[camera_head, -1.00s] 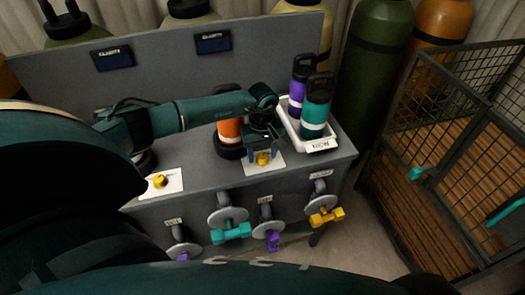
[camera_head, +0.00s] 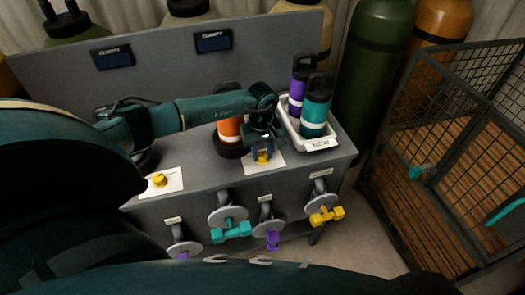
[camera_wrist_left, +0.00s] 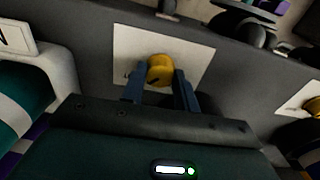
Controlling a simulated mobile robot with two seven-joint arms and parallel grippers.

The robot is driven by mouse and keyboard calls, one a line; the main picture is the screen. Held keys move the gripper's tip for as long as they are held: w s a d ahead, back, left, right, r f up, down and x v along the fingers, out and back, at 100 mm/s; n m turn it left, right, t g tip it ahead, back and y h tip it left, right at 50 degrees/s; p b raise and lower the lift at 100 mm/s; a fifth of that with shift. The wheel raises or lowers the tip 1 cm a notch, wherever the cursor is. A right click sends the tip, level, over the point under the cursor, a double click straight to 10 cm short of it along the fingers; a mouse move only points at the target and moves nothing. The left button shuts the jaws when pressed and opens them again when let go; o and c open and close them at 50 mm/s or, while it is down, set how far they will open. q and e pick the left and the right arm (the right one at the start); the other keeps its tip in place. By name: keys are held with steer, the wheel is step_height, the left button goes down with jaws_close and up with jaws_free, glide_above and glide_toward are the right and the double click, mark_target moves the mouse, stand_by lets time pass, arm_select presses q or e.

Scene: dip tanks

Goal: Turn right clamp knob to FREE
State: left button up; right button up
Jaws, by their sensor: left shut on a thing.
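The right clamp knob (camera_head: 263,160) is a small yellow knob on a white card (camera_head: 273,167) on the grey bench top. It also shows in the left wrist view (camera_wrist_left: 160,68). My left gripper (camera_head: 263,153) points down at it, with its two blue fingers shut on the knob's sides. In the left wrist view a dark mark shows on the knob, but the lettering on the card is mostly hidden or too small to read. A second yellow knob (camera_head: 160,180) sits on another white card to the left. My right gripper is not seen.
An orange bottle (camera_head: 230,131) stands in a dark clamp just behind my gripper. A white tray (camera_head: 321,144) with purple and teal bottles stands to the right. Coloured valve handles (camera_head: 231,231) hang along the bench front. A wire cage (camera_head: 450,150) stands at the right.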

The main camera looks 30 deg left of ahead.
arm_select(q)
steer(key=shift+n, duration=0.3)
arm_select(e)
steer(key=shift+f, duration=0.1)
arm_select(q)
steer(key=shift+b, duration=0.3)
steer(key=n+b, duration=0.1)
steer(key=n, duration=0.3)
steer(key=shift+b, duration=0.35)
steer(key=n, duration=0.3)
steer(key=shift+b, duration=0.35)
steer(key=n, duration=0.3)
steer(key=n+b, duration=0.1)
steer(key=n, duration=0.2)
steer(key=shift+n, duration=0.3)
steer(key=n, duration=0.3)
steer(key=shift+n, duration=0.3)
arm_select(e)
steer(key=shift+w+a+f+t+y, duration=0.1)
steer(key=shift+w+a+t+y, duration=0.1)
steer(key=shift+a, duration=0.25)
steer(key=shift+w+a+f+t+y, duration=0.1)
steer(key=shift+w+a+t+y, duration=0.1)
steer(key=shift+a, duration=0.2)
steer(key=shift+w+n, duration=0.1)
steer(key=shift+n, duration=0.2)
